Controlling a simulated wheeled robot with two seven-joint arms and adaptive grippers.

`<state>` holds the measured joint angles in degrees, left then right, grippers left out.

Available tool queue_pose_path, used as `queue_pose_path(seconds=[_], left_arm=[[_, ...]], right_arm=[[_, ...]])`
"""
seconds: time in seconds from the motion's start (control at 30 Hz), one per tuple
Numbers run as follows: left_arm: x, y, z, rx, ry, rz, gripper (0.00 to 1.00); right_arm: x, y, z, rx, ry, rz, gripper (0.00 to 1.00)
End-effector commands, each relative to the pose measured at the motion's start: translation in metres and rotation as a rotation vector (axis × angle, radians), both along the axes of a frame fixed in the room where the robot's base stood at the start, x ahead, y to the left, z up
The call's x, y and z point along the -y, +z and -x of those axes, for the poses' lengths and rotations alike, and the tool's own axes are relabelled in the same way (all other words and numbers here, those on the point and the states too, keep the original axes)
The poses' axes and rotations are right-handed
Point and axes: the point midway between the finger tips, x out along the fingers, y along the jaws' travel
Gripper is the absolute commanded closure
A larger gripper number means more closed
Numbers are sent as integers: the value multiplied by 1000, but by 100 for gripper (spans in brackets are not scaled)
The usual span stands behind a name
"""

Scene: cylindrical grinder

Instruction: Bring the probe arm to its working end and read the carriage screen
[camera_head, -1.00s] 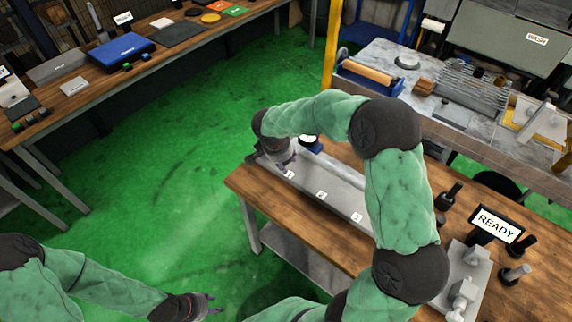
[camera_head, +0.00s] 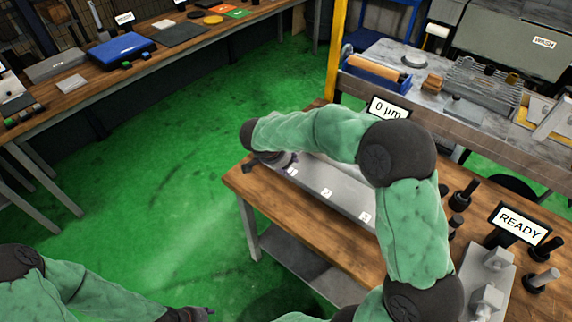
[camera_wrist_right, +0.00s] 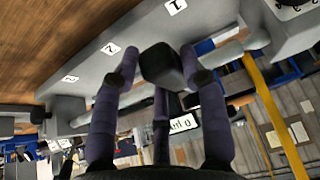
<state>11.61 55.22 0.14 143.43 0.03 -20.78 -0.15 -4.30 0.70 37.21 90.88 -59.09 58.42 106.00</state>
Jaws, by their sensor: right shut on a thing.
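A grey rail-like base (camera_head: 345,205) with number tags 1, 2 and 3 lies along the wooden table. It also shows in the right wrist view (camera_wrist_right: 90,68). My right gripper (camera_head: 270,162) is at its tag 1 end, partly hidden by my arm. In the right wrist view the fingers (camera_wrist_right: 160,75) are shut around a dark knob (camera_wrist_right: 162,66); its link to the probe arm is unclear. A screen (camera_head: 388,109) reading "0 µm" stands behind my right arm. My left gripper (camera_head: 198,313) is cut off at the bottom edge.
A READY sign (camera_head: 517,223) stands on the wooden table (camera_head: 300,220) at right, near dark and metal pegs (camera_head: 541,280) and a grey fixture (camera_head: 487,285). A yellow post (camera_head: 337,50) and a cluttered bench lie behind. Green floor (camera_head: 150,200) is clear at left.

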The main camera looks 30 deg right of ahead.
Motion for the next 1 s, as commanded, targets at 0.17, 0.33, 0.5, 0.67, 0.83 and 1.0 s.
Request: queue_pose_path(seconds=[0.17,0.33,0.5,0.67,0.83,1.0], left_arm=[[0,-1,0,0,0,0,60],[0,-1,0,0,0,0,60],[0,-1,0,0,0,0,60],[0,-1,0,0,0,0,60],[0,-1,0,0,0,0,60],[0,-1,0,0,0,0,60]], right_arm=[[-1,-6,3,-13,0,0,100],[-1,-7,4,-15,2,0,100],[-1,-6,3,-13,0,0,33],[-1,-5,2,-9,0,-1,33],[-2,-1,2,-6,1,-1,33],[-11,17,4,-2,3,0,33]])
